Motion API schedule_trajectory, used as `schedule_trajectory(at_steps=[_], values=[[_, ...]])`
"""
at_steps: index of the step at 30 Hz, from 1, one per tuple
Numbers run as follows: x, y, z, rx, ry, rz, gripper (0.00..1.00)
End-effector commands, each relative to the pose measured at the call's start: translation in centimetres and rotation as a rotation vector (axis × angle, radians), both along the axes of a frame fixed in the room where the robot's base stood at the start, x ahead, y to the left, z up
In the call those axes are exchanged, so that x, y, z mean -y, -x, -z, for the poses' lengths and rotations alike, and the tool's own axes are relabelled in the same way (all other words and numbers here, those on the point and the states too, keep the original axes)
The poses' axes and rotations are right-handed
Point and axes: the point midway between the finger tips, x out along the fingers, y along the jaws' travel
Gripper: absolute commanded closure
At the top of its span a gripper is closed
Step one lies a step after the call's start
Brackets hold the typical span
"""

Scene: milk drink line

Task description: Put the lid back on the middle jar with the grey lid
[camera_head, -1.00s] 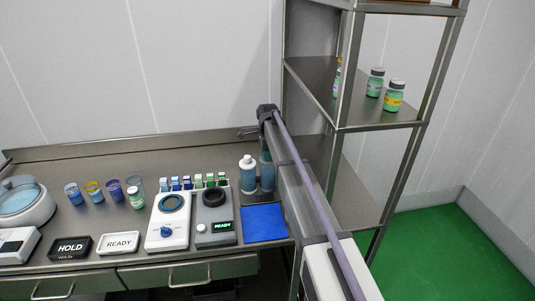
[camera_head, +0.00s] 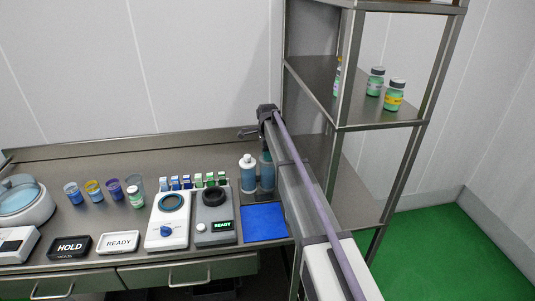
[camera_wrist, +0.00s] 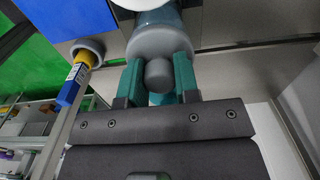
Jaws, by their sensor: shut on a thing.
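In the wrist view, my gripper (camera_wrist: 158,82) has its two teal fingers shut on the knob of a round grey lid (camera_wrist: 160,43). A teal, glassy body (camera_wrist: 165,18) shows just beyond the lid; I cannot tell whether the lid touches it. Green jars stand on the shelf, one with a grey lid (camera_head: 375,82) and one with a yellow label (camera_head: 394,96).
A blue mat (camera_head: 264,223) lies in front of the bottles. The steel shelf (camera_head: 340,120) stands close on the right. A yellow-and-blue item (camera_wrist: 74,80) is left of my gripper.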

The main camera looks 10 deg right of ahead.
Motion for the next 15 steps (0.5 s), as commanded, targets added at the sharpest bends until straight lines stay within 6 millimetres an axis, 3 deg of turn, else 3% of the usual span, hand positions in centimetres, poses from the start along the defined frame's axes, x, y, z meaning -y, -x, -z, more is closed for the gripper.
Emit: schedule_trajectory(at_steps=[1,2,10,15], values=[[0.00,0.00,0.00,0.000,0.000,0.000,1.00],[0.00,0.00,0.00,0.000,0.000,0.000,0.69],[0.00,0.00,0.00,0.000,0.000,0.000,0.43],[0.00,0.00,0.00,0.000,0.000,0.000,0.41]])
